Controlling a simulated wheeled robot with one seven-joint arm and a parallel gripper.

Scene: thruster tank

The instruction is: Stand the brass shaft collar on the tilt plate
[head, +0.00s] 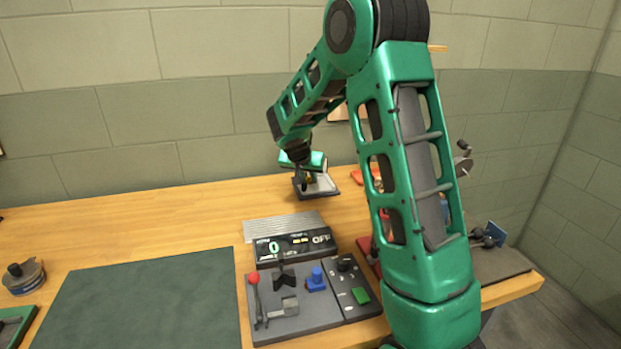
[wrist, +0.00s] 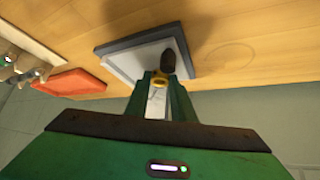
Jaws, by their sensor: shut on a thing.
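The tilt plate is a light grey plate with a dark edge (wrist: 118,62) on the wooden bench in the wrist view. In the head view it lies near the back of the bench (head: 328,187), below my gripper (head: 306,182).
An orange-red flat thing (wrist: 75,82) lies beside the plate in the wrist view. A control panel (head: 295,242) with a red-knobbed lever stands in front, next to a dark green mat (head: 145,305). My arm hides part of the right side. Bare bench lies left of the plate.

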